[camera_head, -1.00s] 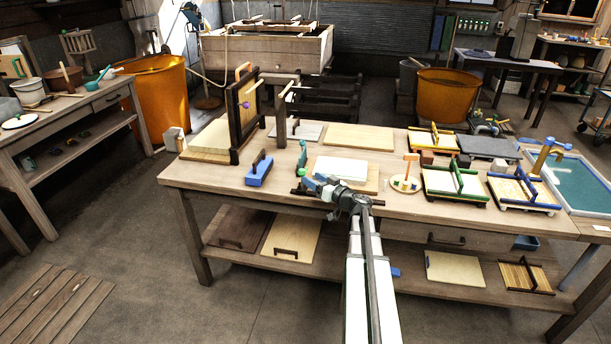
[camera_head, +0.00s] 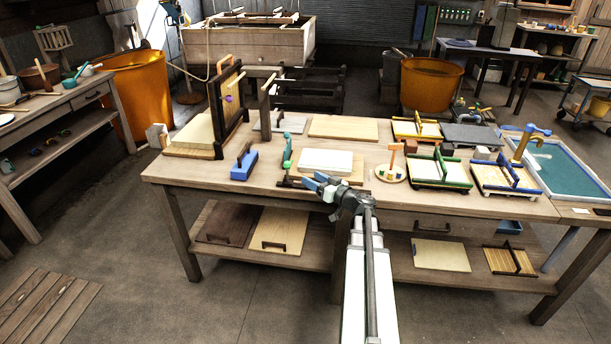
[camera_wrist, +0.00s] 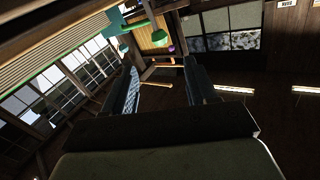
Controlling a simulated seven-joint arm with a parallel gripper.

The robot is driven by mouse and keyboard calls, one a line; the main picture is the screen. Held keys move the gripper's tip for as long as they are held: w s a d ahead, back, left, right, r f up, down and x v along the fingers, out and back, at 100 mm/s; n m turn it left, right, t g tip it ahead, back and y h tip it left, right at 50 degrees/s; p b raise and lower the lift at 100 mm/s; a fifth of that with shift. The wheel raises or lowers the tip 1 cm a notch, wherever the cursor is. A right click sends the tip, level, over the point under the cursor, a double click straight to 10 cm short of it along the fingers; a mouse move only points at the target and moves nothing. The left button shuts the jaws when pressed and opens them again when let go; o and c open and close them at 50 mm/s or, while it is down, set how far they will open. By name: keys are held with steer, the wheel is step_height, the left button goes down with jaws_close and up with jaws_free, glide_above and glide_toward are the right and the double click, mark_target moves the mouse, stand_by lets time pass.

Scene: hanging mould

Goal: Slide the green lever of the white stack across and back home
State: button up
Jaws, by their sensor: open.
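The white stack (camera_head: 325,160) lies flat on a pale wooden board on the workbench. The green lever (camera_head: 287,152) stands upright just left of the stack. My gripper (camera_head: 313,184) is open and empty at the bench's front edge, in front of the stack and to the lower right of the lever. In the wrist view my two fingers (camera_wrist: 160,64) are apart with nothing between them. A green part (camera_wrist: 135,27), probably the lever, shows beyond the fingertips there. The lever's base is partly hidden in the head view.
A blue block with a dark handle (camera_head: 244,166) lies left of the lever. A dark upright frame (camera_head: 225,108) stands behind it. A round tray with an orange post (camera_head: 391,165) and green and yellow framed moulds (camera_head: 440,172) are on the right. A bare board (camera_head: 343,127) lies behind the stack.

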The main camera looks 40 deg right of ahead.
mark_target(290, 166)
steer(key=w+a, duration=0.1)
steer(key=w, duration=0.8)
steer(key=w+a, duration=0.1)
steer(key=w, duration=0.3)
steer(key=shift+w+a, duration=0.25)
steer(key=shift+a, duration=0.05)
jaws_close()
stand_by(0.3)
